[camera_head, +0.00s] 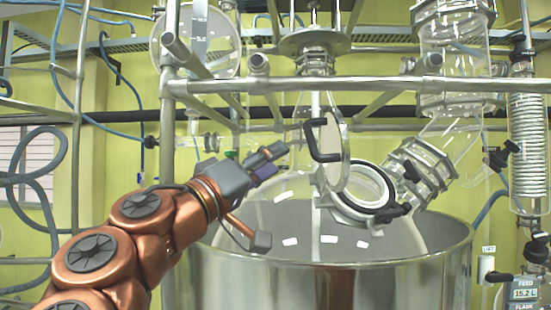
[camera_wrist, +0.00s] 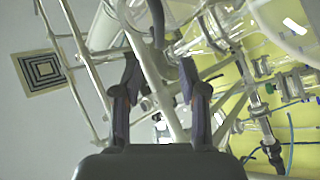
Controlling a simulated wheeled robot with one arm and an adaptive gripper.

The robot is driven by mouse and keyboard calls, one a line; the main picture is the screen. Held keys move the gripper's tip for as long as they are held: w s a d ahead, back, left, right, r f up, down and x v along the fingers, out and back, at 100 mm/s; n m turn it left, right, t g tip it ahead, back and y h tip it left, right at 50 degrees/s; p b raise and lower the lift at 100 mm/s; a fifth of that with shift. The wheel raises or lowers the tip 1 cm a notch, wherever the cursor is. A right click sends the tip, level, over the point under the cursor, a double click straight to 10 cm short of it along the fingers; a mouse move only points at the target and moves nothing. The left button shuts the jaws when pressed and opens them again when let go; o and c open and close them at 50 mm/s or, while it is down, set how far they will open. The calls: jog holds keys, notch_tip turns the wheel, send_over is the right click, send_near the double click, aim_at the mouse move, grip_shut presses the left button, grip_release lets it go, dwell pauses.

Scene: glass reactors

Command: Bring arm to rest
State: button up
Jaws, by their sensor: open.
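My gripper (camera_head: 274,160) is at the end of my copper-coloured arm, in front of and left of the glass reactor vessel (camera_head: 275,220) in the head view. Its fingers point up and to the right, towards the round lid (camera_head: 336,155) with the black handle (camera_head: 315,140), and appear apart from it. In the wrist view, the two fingers of my gripper (camera_wrist: 159,75) stand apart with no object held between them. Pipes and metal frame bars show behind and between the fingers. The lid stands tilted up from the ring-shaped port (camera_head: 372,193), whose opening shows.
A large steel bath (camera_head: 400,282) surrounds the lower vessel. A horizontal metal rail (camera_head: 350,85) crosses above my gripper, and an upright post (camera_head: 167,130) stands left. A coil condenser (camera_head: 529,140) and a display box (camera_head: 523,290) are at right. A square marker (camera_wrist: 42,71) shows in the wrist view.

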dwell(0.4)
